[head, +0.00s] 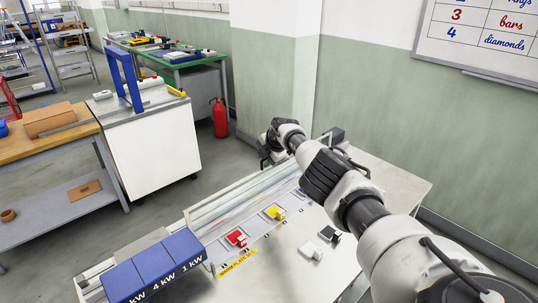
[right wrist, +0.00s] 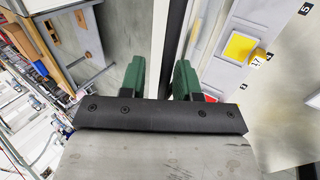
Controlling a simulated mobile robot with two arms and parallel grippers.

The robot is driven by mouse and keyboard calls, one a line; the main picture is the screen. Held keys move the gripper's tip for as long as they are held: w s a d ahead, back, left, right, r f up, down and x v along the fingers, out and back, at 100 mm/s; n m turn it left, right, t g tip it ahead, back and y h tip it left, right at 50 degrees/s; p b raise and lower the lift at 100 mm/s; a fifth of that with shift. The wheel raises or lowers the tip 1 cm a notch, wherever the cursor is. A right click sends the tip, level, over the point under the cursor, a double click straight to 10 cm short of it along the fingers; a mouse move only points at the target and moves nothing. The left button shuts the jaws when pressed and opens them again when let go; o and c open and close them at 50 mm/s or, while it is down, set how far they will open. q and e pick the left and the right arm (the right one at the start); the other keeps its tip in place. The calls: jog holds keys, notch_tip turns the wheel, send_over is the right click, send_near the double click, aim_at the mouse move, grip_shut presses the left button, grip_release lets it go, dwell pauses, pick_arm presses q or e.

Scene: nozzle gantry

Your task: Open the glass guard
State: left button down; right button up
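The glass guard (head: 238,200) is a long clear panel with pale metal rails along the back of the bench in the head view. It appears lowered and runs from the blue blocks up to my right gripper. My right gripper (head: 268,150) is at its far end, partly hidden behind my own wrist. In the right wrist view the two green fingers (right wrist: 160,78) stand apart, with a long dark bar (right wrist: 172,40) running between them. I cannot tell whether they touch the bar or whether it belongs to the guard. My left gripper is not in view.
A red block (head: 236,238) and a yellow block (head: 275,212) sit on plates beside the guard. White (head: 311,250) and black (head: 330,233) pieces lie nearby. Blue "kW" blocks (head: 152,266) stand at the near end. The wall (head: 375,90) is close behind at right.

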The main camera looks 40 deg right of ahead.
jog(key=shift+s+a+r+p, duration=0.15)
jog(key=shift+r+p, duration=0.55)
jog(key=shift+p, duration=0.7)
jog(key=shift+s+r+p, duration=0.25)
jog(key=shift+r+p, duration=0.45)
jog(key=shift+p, duration=0.65)
jog(key=v, duration=0.8)
jog(key=shift+s+p, duration=0.3)
jog(key=shift+p, duration=0.05)
jog(key=shift+d+f, duration=0.2)
jog(key=shift+s, duration=0.1)
